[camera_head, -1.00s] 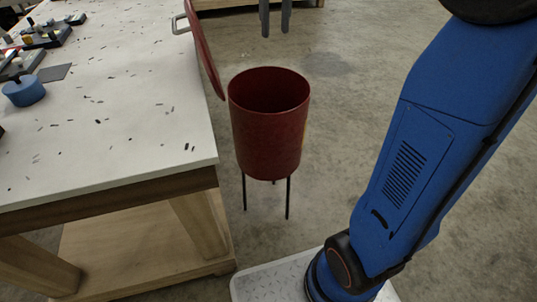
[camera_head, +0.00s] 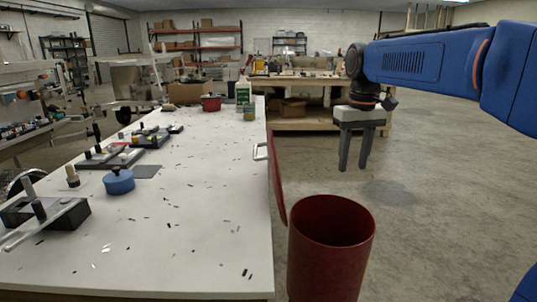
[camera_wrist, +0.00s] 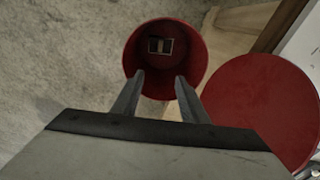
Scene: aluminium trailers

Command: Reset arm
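My gripper (camera_head: 354,152) hangs from my blue arm at the right in the head view, fingers pointing down and apart, with nothing between them. It is above and behind the red bin (camera_head: 331,240). In the wrist view my gripper (camera_wrist: 155,97) is open, its fingertips overlapping the near rim of the bin (camera_wrist: 190,65) in the picture. The bin's round red lid (camera_wrist: 262,108) is swung open; it shows edge-on in the head view (camera_head: 277,180). A small, dark object with pale panels (camera_wrist: 160,46) lies inside the bin.
A white worktable (camera_head: 190,215) stands left of the bin, strewn with small dark bits. It carries a blue round container (camera_head: 118,181), a red pot (camera_head: 211,103) and a green-white bottle (camera_head: 243,91). Open concrete floor (camera_head: 440,210) lies to the right.

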